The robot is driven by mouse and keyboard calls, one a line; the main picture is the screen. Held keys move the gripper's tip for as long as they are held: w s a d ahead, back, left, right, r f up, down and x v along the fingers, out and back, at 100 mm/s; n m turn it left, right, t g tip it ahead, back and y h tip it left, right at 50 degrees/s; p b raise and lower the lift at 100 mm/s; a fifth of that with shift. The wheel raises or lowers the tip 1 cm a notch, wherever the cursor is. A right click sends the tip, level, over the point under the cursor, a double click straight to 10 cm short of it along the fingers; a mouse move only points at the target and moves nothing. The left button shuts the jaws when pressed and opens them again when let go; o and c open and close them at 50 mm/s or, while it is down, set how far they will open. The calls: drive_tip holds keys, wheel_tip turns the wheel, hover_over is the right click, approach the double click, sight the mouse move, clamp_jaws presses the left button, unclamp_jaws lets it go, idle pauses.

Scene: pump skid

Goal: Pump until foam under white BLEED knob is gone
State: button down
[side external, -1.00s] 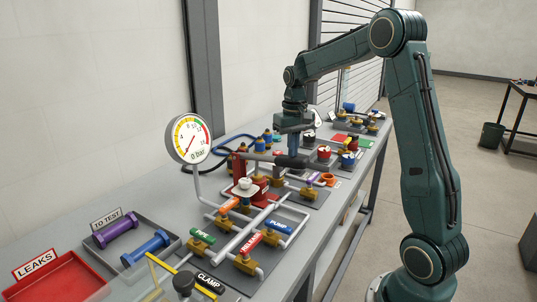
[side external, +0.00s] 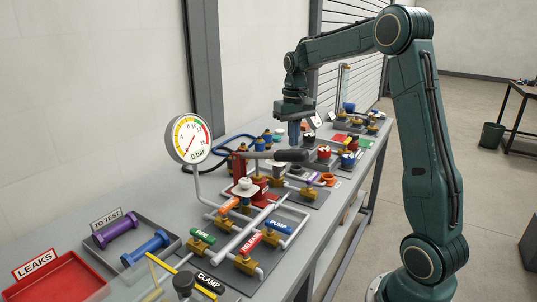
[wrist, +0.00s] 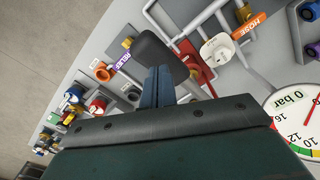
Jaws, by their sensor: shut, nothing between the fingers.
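The white knob (side external: 245,184) sits on the pipework beside the red pump body (side external: 239,166); it also shows in the wrist view (wrist: 217,48). Its BLEED label cannot be read, and I cannot make out foam under it. The pump lever ends in a dark grip (side external: 290,155), roughly level in the side view. My gripper (side external: 294,143) is shut and empty, pointing down just above the grip. In the wrist view the grip (wrist: 155,52) is close by the fingertips; contact cannot be told. The gauge (side external: 188,138) needle is near 0 bar.
A grey TO TEST tray (side external: 169,235) and red LEAKS tray (side external: 60,277) lie nearer the camera. More fittings crowd the bench behind.

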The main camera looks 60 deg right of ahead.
drive_tip(key=shift+r, duration=0.1)
drive_tip(key=shift+r, duration=2.45)
drive_tip(key=shift+s+a+r, duration=0.15)
drive_tip(key=shift+a+r, duration=0.05)
drive_tip(key=shift+a, duration=0.25)
drive_tip(key=s+a+r+n+t, duration=0.1)
drive_tip(key=s+a+r+n, duration=0.2)
drive_tip(key=a, duration=0.5)
drive_tip(key=s+a+f+n+t, duration=0.1)
drive_tip(key=s+a+f+t, duration=0.1)
drive_tip(key=s+a, duration=0.5)
drive_tip(key=s+a+f+n+t, duration=0.2)
drive_tip(key=s+a+f, duration=0.1)
drive_tip(key=s+a, duration=0.4)
drive_tip(key=s, duration=0.3)
drive_tip(key=shift+s+t, duration=0.2)
drive_tip(key=shift+t, duration=0.1)
